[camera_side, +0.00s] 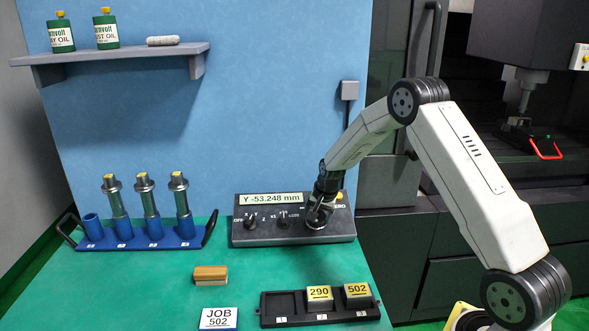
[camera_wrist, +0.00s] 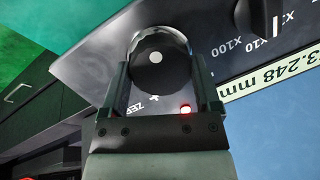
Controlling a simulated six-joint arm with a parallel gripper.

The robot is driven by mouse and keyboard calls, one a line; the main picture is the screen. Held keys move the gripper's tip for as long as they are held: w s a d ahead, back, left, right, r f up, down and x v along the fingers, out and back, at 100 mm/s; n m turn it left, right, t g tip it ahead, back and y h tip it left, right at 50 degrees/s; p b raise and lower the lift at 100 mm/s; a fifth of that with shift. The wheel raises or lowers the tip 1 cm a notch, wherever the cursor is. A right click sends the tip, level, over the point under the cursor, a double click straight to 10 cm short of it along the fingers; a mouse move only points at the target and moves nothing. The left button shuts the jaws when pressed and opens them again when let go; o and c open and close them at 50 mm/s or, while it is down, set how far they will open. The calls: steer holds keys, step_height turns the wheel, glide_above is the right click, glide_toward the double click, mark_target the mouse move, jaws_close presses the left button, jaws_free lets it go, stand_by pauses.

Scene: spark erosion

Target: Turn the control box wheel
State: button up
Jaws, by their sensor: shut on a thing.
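The control box (camera_side: 263,236) stands on the green table against the blue wall. Its display (camera_side: 271,199) reads "Y -53.248 mm". Two dark selector knobs sit on its left and middle; the middle one (camera_side: 283,217) is by the "x1" and "x100" marks. The wheel (camera_wrist: 161,66) is a round black knob with a white dot and a silvery rim, at the right end of the box. My gripper (camera_wrist: 160,75) is shut on the wheel, one finger on each side. In the side view my gripper (camera_side: 319,212) hides most of the wheel.
A blue rack (camera_side: 140,240) with several holders stands left of the box. A black tray (camera_side: 285,308) with blocks 290 and 502 lies in front. A wooden-backed brush (camera_side: 210,274) and a "JOB 502" card (camera_side: 218,319) lie nearby. A shelf (camera_side: 120,54) holds two bottles.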

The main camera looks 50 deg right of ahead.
steer(key=m+t, duration=0.1)
steer(key=m, duration=0.4)
steer(key=shift+a, duration=0.1)
stand_by(0.3)
steer(key=o, duration=1.1)
steer(key=shift+s, duration=0.1)
steer(key=shift+v, duration=3.85)
